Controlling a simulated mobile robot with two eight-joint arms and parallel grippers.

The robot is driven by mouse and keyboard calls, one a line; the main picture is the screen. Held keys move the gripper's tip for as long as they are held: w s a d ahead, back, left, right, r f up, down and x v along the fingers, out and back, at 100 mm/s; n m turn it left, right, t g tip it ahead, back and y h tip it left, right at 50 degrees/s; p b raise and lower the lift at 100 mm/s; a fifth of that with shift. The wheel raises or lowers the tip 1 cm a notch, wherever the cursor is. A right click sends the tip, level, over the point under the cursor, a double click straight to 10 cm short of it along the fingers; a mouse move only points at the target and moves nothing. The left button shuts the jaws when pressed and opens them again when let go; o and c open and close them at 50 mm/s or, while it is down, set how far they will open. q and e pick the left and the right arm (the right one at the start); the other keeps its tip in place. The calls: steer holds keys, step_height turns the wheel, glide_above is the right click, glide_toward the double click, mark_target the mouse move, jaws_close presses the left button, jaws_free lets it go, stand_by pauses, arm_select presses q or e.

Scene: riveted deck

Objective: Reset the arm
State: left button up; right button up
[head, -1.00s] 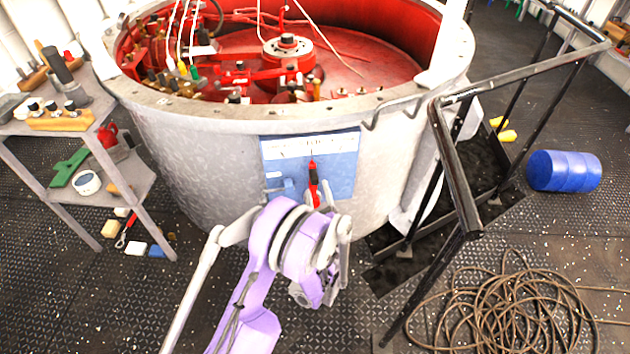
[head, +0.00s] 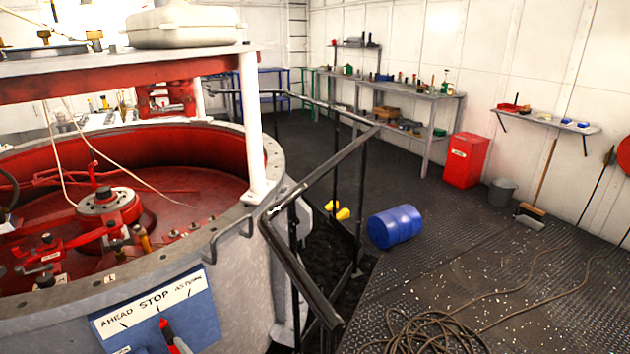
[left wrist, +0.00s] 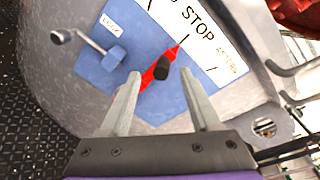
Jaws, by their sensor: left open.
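My left gripper (left wrist: 163,105) shows in the left wrist view, open, with its two fingers apart. A red lever with a black knob (left wrist: 161,70) stands on the blue panel beyond the fingertips, and I see nothing held between them. The blue panel (left wrist: 130,45) carries a white label reading STOP and a blue latch marked LOCK. In the head view the panel (head: 205,312) is at the lower left, reading AHEAD, STOP and ASTERN, with the red lever (head: 170,335) partly cut off by the lower edge.
A round grey housing (head: 275,170) with a red interior fills the left. Black handrails (head: 330,175) stand beside it. A blue drum (head: 395,226), coiled rope (head: 430,335) and red cabinet (head: 466,160) are on the right. The deck between drum and wall is largely open.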

arm_select(q)
steer(key=s+d+r+n+g+h, duration=0.25)
steer(key=s+d+n+h, duration=0.5)
steer(key=s, duration=0.65)
steer(key=s+d+r+n+g+h, duration=0.2)
steer(key=s+d+n+g+h, duration=0.25)
steer(key=s+d+n, duration=0.65)
step_height(320, 180, up, 20)
steer(key=m+t+p, duration=0.1)
steer(key=p, duration=1.7)
steer(key=shift+s+d+m, duration=0.25)
steer(key=shift+d+m, duration=0.1)
steer(key=shift+d, duration=0.05)
arm_select(e)
step_height(320, 180, up, 21)
steer(key=w, duration=0.1)
steer(key=shift+w+f+t, duration=0.15)
steer(key=shift+w+t, duration=0.2)
steer(key=shift+t, duration=0.05)
